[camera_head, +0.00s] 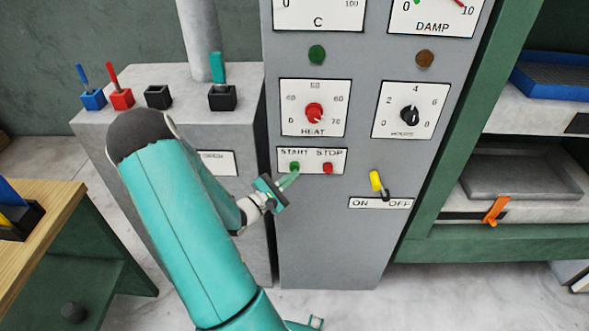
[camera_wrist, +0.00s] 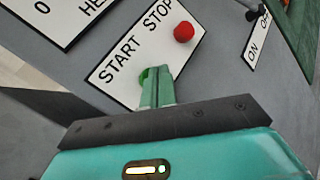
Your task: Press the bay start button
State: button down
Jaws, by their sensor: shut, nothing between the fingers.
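The green start button (camera_head: 294,167) sits on a white START/STOP plate (camera_head: 311,155) on the grey control panel, with the red stop button (camera_head: 327,168) to its right. In the wrist view the green start button (camera_wrist: 146,76) is partly hidden behind my fingertips, and the red stop button (camera_wrist: 183,32) is clear of them. My gripper (camera_head: 291,178) is shut and empty, its fingertips at the start button. They show in the wrist view (camera_wrist: 158,78) overlapping it; whether they touch or push it in, I cannot tell.
Above the plate are the red HEAT knob (camera_head: 314,113) and the black HOURS knob (camera_head: 409,115). A yellow ON/OFF lever (camera_head: 377,181) is at the lower right. A grey cabinet with coloured switches (camera_head: 122,98) stands left. A green rack with trays (camera_head: 525,172) stands right.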

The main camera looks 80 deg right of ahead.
jog(key=shift+w+d, duration=0.15)
jog(key=shift+d, duration=0.35)
dwell(0.5)
dwell(0.3)
jog(key=shift+s+a, duration=0.25)
jog(key=shift+a, duration=0.7)
jog(key=shift+a, duration=0.1)
jog(key=a, duration=0.2)
jog(key=s+a, duration=0.1)
jog(key=a, duration=0.1)
jog(key=shift+a, duration=0.35)
dwell(0.5)
